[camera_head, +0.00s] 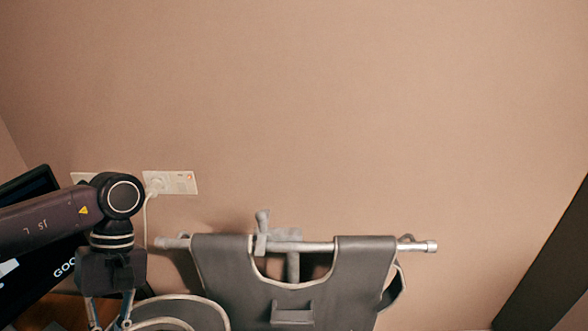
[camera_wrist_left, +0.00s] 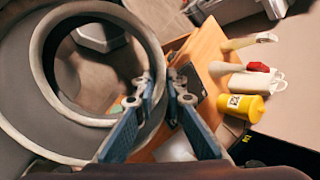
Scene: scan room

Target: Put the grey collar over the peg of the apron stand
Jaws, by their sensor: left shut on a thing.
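The grey collar (camera_wrist_left: 27,95) is a wide ring with pale edging and an open middle, filling the left of the left wrist view. In the head view part of the collar (camera_head: 170,305) shows at the bottom, right of my left gripper (camera_head: 109,322). In the wrist view my left gripper (camera_wrist_left: 161,90) is shut on the collar's right edge. The apron stand's pale horizontal bar (camera_head: 320,246) is right of the collar. A short light-grey upright piece (camera_head: 262,228) rises near its middle; I cannot tell if it is the peg. My right gripper is out of view.
A dark grey apron (camera_head: 365,275) hangs on the bar. The wall behind has a socket plate (camera_head: 175,182) with a plugged-in cable. The wrist view shows a wooden surface (camera_wrist_left: 205,50) with a yellow container (camera_wrist_left: 246,107) and white items. Space above the bar is clear.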

